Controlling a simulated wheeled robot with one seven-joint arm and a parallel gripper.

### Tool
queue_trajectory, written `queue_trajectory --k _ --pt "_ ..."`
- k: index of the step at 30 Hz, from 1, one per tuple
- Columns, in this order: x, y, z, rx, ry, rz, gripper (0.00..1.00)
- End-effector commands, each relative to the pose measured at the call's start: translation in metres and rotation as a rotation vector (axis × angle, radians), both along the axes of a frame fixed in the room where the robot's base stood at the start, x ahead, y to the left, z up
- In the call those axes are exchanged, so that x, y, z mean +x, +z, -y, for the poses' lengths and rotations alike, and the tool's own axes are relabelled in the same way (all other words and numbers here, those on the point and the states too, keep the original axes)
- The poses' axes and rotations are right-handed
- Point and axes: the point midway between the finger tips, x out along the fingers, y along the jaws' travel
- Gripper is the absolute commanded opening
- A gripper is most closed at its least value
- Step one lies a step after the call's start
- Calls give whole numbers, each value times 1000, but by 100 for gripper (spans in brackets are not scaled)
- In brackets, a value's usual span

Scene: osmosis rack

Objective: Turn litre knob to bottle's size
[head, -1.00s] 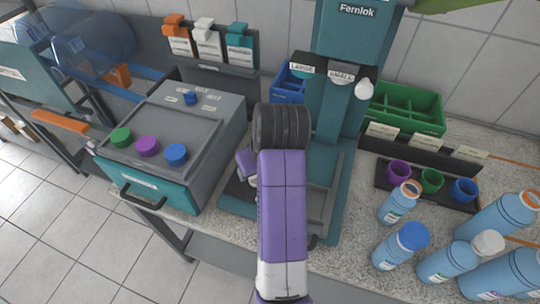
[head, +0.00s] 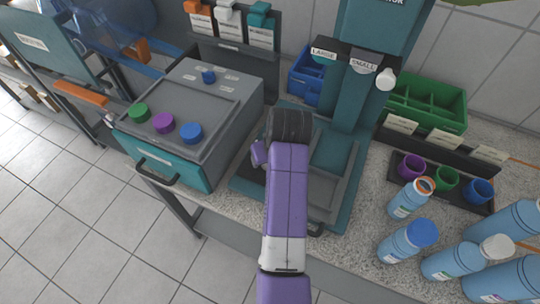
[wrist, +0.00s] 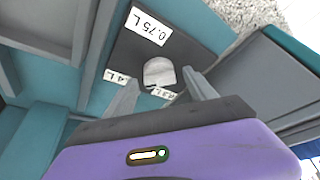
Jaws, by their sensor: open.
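The litre knob (wrist: 160,73) is pale grey with a rounded end, on a dark plate in the wrist view. A white label (wrist: 149,26) reading 0.75 L is above it, and two partly covered labels are below it. My gripper (wrist: 162,80) is open, with one grey finger on each side of the knob; I cannot tell whether they touch it. In the head view my arm hides the knob and fingers. Several blue bottles are at the right: one with an orange ring (head: 410,198) and one with a blue cap (head: 408,241) stand upright. Which bottle the task means is unclear.
The teal press (head: 372,22) with LARGE and SMALL labels rises behind my arm. A grey box (head: 200,95) with green, purple and blue knobs is at left. A green crate (head: 425,103) and a dark tray with coloured cups (head: 446,180) are at right.

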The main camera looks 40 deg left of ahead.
Motion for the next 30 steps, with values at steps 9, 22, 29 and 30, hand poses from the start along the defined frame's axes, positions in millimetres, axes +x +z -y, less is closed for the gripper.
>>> queue_trajectory --k 9,22,29,30 --pt "0 0 0 0 0 0 14" --pt "-1 2 0 0 -66 0 3" --pt "-1 3 -1 -1 -224 1 3" --pt "-2 3 -1 -1 -259 1 3"
